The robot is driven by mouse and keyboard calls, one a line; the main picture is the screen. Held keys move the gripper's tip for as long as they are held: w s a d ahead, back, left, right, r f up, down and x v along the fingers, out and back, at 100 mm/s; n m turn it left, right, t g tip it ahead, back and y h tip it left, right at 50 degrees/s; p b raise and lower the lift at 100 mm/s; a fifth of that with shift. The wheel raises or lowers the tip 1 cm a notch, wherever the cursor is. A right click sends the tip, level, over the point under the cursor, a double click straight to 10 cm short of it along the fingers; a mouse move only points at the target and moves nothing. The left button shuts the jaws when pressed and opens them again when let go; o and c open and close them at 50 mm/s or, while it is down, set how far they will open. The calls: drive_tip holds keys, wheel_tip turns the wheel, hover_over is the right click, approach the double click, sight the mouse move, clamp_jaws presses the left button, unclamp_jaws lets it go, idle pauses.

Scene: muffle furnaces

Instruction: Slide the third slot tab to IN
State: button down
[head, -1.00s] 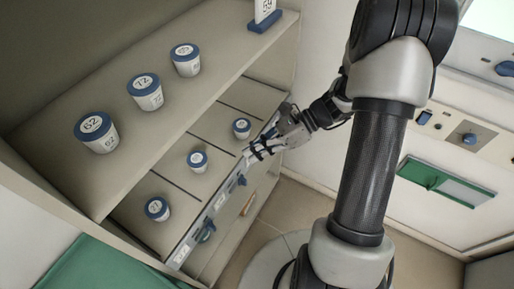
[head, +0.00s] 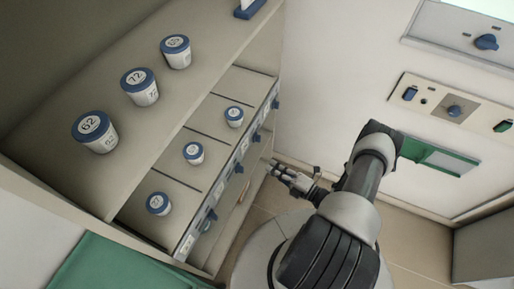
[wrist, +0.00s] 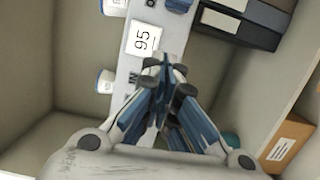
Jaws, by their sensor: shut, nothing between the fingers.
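Blue slot tabs sit along the pale front rail (head: 188,241) of the lower shelf in the head view. One is near the front (head: 210,215), one in the middle (head: 239,167), and one further back (head: 256,135); a further one is at the far end (head: 276,104). I cannot tell which tab counts as the third, or their exact IN/OUT positions. My gripper (head: 274,171) is apart from the rail, to its right. In the wrist view my gripper (wrist: 165,66) is shut and empty, its fingers overlapping the rail with a white "95" label (wrist: 143,38). A blue tab (wrist: 178,4) is at the top edge.
Small blue-lidded cups (head: 194,153) stand in the lower shelf's lanes, close behind the rail. Larger numbered cups (head: 139,86) stand on the upper shelf. Dark binders (wrist: 240,22) and a brown box (wrist: 288,140) lie right of the rail in the wrist view. Open floor is right of the shelf.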

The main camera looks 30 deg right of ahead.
sight(257, 138)
drive_tip(key=shift+s+f+m, duration=0.2)
drive_tip(key=shift+f+m, duration=0.2)
drive_tip(key=shift+f, duration=0.1)
drive_tip(key=shift+w+a+b, duration=0.15)
drive_tip(key=shift+w+b, duration=0.1)
drive_tip(key=shift+w, duration=1.7)
drive_tip(key=shift+w+a+b, duration=0.15)
drive_tip(key=shift+w+b, duration=0.1)
drive_tip(key=shift+w, duration=1.65)
drive_tip(key=shift+w+a+b, duration=0.15)
drive_tip(key=shift+w+b, duration=0.1)
drive_tip(key=shift+w, duration=1.7)
